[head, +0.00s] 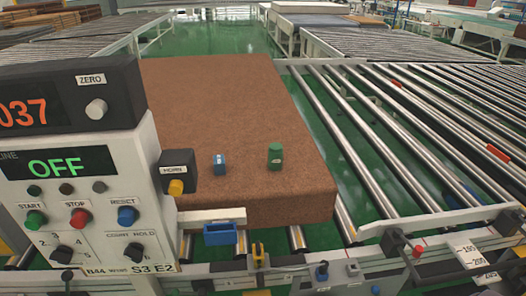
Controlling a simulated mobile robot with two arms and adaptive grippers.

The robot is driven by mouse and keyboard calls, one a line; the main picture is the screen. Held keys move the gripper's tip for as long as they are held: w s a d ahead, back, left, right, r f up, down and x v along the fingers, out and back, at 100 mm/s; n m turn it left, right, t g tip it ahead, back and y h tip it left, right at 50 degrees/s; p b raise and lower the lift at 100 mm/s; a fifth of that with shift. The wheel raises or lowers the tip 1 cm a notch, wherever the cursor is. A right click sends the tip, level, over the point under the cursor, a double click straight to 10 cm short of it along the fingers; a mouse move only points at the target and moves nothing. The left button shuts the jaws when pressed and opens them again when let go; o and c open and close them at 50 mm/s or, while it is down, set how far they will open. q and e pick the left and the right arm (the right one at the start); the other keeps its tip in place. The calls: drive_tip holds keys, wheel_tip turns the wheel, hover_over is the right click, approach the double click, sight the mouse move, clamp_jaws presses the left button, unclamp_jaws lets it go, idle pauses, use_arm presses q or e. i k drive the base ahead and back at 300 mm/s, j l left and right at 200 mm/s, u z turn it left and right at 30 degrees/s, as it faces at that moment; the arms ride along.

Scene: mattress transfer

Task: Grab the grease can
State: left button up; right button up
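A small green cylinder (275,156) with a pale label stands upright on the brown mattress (215,95), right of its middle and towards its near edge. It is the only can-shaped thing I make out, but its label is too small to read, so I cannot confirm that it is the grease can. A small blue item (219,164) with a white mark sits to its left on the mattress, apart from it. Neither of my grippers shows in the head view.
A control panel (120,165) with an OFF display and knobs stands at the left, with a HORN box (178,170) beside it. A blue open holder (220,233) is at the mattress's near edge. Metal rollers (420,150) extend to the right. The mattress top around the cylinder is clear.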

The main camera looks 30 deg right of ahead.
sight(275, 150)
drive_tip(key=z, duration=1.15)
